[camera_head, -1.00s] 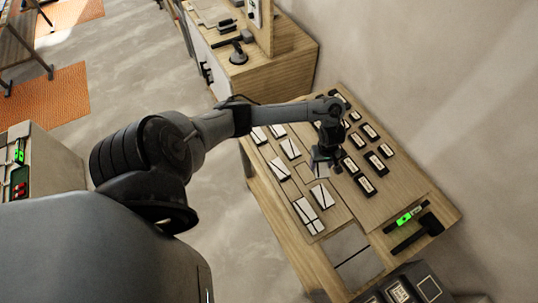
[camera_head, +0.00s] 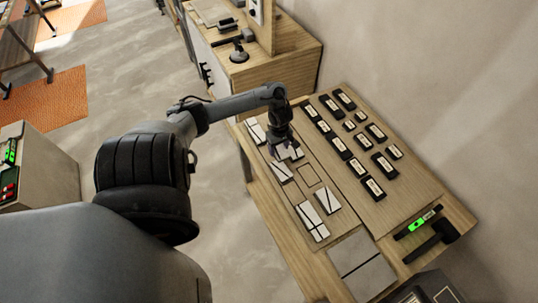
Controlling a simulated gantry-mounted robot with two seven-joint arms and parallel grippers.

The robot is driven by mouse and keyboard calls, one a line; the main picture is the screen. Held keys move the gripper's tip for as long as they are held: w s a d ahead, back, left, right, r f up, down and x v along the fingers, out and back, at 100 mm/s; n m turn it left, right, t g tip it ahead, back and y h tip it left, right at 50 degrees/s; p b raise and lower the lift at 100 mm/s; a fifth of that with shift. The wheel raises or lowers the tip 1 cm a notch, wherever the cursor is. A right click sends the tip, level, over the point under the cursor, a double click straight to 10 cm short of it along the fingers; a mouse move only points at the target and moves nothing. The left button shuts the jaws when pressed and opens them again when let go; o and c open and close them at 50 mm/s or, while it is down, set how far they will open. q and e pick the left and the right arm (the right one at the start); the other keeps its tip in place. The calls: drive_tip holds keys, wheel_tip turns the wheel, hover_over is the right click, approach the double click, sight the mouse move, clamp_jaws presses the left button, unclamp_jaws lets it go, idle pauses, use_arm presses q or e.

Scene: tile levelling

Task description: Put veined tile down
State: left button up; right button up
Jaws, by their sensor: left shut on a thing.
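My left gripper (camera_head: 281,149) is low over the far part of the tile board (camera_head: 318,186). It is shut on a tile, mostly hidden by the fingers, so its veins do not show. A pale tile (camera_head: 294,153) with dark lines shows right beside the fingers; I cannot tell whether it lies on the board or is in the grip. Other pale tiles with dark lines lie on the board: one (camera_head: 281,172) nearer, one (camera_head: 327,200) to the right and a larger group (camera_head: 312,222) at the near end. My right gripper is out of view.
An empty square outline (camera_head: 307,175) lies between the tiles. Several black labelled blocks (camera_head: 372,188) stand on the wooden panel to the right. A device with a green display (camera_head: 417,224) and a black tool (camera_head: 435,240) lie at the near right. Grey plates (camera_head: 361,265) lie at the front.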

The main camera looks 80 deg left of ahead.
use_arm(q)
drive_tip(key=a+f, duration=0.1)
drive_tip(key=s+a, duration=0.1)
drive_tip(key=s+a+f+b, duration=0.1)
drive_tip(key=shift+s+a+f, duration=0.25)
drive_tip(key=shift+a+f, duration=0.1)
drive_tip(key=shift+s+a+f, duration=0.3)
drive_tip(key=shift+a, duration=0.1)
wheel_tip(320, 180, down, 4)
drive_tip(key=shift+r+b, duration=0.15)
drive_tip(key=shift+b, duration=0.7)
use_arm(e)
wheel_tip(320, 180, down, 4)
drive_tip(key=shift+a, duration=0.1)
use_arm(q)
drive_tip(key=o, duration=1.1)
drive_tip(key=shift+f, duration=0.25)
drive_tip(key=shift+r, duration=0.15)
